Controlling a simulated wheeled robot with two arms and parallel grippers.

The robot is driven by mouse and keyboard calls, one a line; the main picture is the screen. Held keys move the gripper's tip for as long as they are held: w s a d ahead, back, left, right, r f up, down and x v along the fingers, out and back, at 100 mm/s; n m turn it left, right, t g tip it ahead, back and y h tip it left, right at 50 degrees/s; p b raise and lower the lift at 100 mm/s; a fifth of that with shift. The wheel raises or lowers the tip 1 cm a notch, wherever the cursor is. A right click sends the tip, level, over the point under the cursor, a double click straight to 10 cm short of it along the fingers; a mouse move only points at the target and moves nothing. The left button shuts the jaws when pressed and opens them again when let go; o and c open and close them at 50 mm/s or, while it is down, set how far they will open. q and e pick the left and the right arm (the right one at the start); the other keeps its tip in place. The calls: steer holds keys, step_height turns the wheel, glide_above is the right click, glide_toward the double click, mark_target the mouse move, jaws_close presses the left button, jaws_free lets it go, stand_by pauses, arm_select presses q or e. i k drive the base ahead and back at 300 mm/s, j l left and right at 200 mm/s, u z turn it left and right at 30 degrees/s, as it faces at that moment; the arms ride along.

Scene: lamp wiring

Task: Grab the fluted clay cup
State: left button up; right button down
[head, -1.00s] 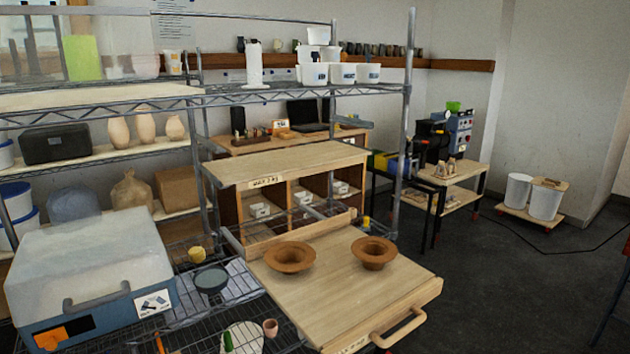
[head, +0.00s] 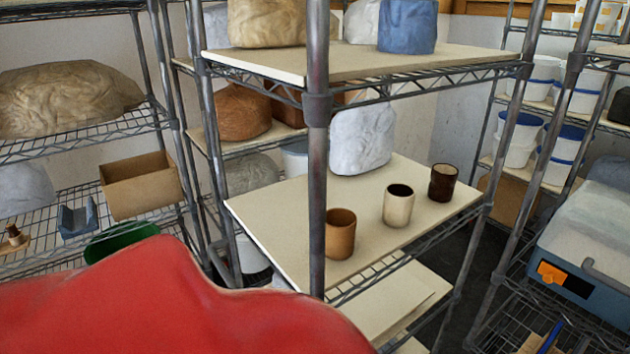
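Three cups stand upright on a cream shelf board (head: 285,212) in the middle of the head view. The nearest is an orange-brown cup (head: 340,236), just right of a metal post. A cream cup (head: 397,206) with a dark inside stands right of it and farther back. A dark brown cup (head: 442,183) stands at the far right. I cannot tell from here which cup has a fluted wall. Neither of my grippers is in view.
A metal shelf post (head: 317,150) stands in front of the board. A wrapped white lump (head: 362,138) sits at its back. An upper shelf (head: 390,62) hangs over the cups. A large red shape (head: 170,300) fills the lower left. A grey-blue box (head: 590,240) is at right.

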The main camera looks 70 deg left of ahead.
mark_target(399, 198)
steer(key=k+j+u, duration=0.1)
steer(key=u, duration=1.4)
steer(key=k+j, duration=0.05)
steer(key=j, duration=0.05)
